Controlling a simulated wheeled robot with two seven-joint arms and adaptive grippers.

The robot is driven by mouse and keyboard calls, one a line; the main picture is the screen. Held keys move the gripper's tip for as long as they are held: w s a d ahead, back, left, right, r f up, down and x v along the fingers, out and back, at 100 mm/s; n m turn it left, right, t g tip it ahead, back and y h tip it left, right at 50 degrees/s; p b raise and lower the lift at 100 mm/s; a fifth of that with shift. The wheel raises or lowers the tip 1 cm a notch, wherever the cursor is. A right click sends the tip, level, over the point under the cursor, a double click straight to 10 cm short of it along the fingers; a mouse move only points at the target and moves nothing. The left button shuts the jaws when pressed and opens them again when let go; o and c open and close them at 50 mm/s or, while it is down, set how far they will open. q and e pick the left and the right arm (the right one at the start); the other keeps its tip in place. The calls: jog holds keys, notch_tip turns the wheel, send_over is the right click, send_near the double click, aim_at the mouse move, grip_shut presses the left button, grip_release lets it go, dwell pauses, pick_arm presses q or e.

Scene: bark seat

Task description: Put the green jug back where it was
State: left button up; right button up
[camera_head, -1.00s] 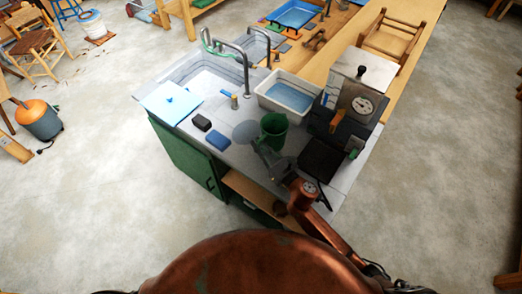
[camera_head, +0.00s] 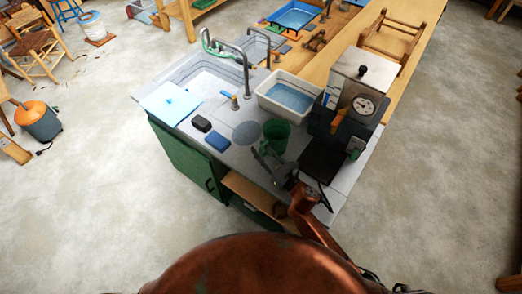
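The green jug (camera_head: 276,136) stands upright on the grey counter (camera_head: 222,163), just right of a flat, darker grey disc (camera_head: 246,133). It looks empty of any grip. My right gripper (camera_head: 264,158) is in front of the jug, low over the counter's front part. Its fingers look spread, with nothing between them, and a small gap seems to separate them from the jug. The jug's lower near side is partly hidden by the gripper. My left gripper is out of view.
A white basin of water (camera_head: 289,94) stands behind the jug. A device with a dial (camera_head: 357,103) and a black plate (camera_head: 322,159) are on the right. A blue block (camera_head: 217,142) and a black block (camera_head: 202,124) lie left. A sink (camera_head: 208,80) is at back left.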

dwell(0.3)
jog(key=shift+s+d+f, duration=0.15)
jog(key=shift+d+f, duration=0.05)
jog(key=v, duration=0.5)
jog(key=r+v, duration=0.1)
jog(key=v, duration=0.1)
jog(key=shift+d+b, duration=0.25)
jog(key=shift+b, duration=0.05)
